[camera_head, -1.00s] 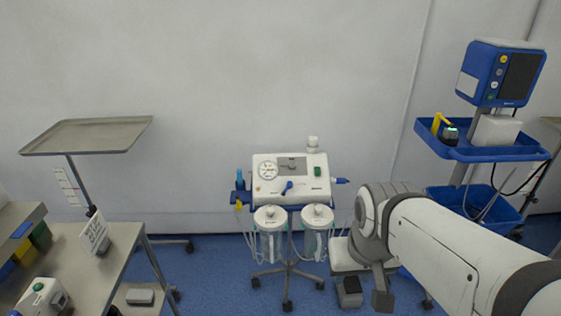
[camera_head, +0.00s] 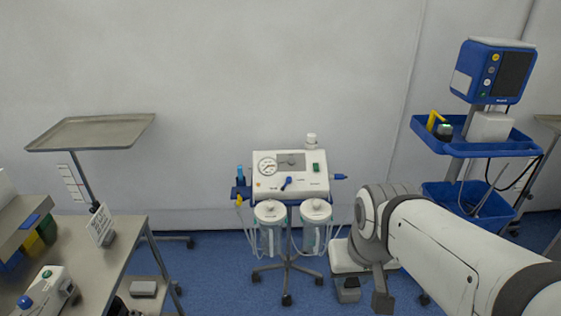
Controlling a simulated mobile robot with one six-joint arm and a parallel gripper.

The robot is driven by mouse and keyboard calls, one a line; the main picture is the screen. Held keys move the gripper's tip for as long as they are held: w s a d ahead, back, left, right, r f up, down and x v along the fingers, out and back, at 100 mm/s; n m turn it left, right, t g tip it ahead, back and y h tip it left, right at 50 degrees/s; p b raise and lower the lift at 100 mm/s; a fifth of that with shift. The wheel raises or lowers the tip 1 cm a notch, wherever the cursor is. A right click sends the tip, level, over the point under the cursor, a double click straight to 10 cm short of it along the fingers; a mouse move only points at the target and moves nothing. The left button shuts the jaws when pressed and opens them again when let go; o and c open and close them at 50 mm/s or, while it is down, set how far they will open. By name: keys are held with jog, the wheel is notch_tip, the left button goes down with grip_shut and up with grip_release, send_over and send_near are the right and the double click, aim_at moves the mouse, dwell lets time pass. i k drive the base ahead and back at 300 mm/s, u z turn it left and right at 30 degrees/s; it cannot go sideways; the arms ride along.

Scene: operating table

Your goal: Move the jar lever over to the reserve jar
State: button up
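The white suction unit (camera_head: 290,163) stands on a wheeled stand against the back wall, with a round gauge and a dark panel on its front. The small blue jar lever (camera_head: 286,183) sits low on that front and slants, its lower end toward the left. Two clear jars with white lids hang below, the left jar (camera_head: 270,236) and the right jar (camera_head: 315,231); their labels are unreadable, so I cannot tell which is the reserve. My arm reaches in from the lower right. My gripper (camera_head: 366,294) seems to be the dark end parts, low, right of the jars and apart from them; its opening is unclear.
A metal table (camera_head: 85,255) with devices and a small sign stands at lower left, an empty tray stand (camera_head: 90,132) behind it. A blue cart (camera_head: 480,142) with a monitor (camera_head: 495,72) is at right. Tubes hang around the jars. Blue floor shows between table and suction unit.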

aim_at(289, 180)
jog(key=z, duration=0.2)
jog(key=k, duration=0.3)
jog(key=u, duration=0.65)
jog(key=i, duration=1.2)
jog(key=z, duration=0.45)
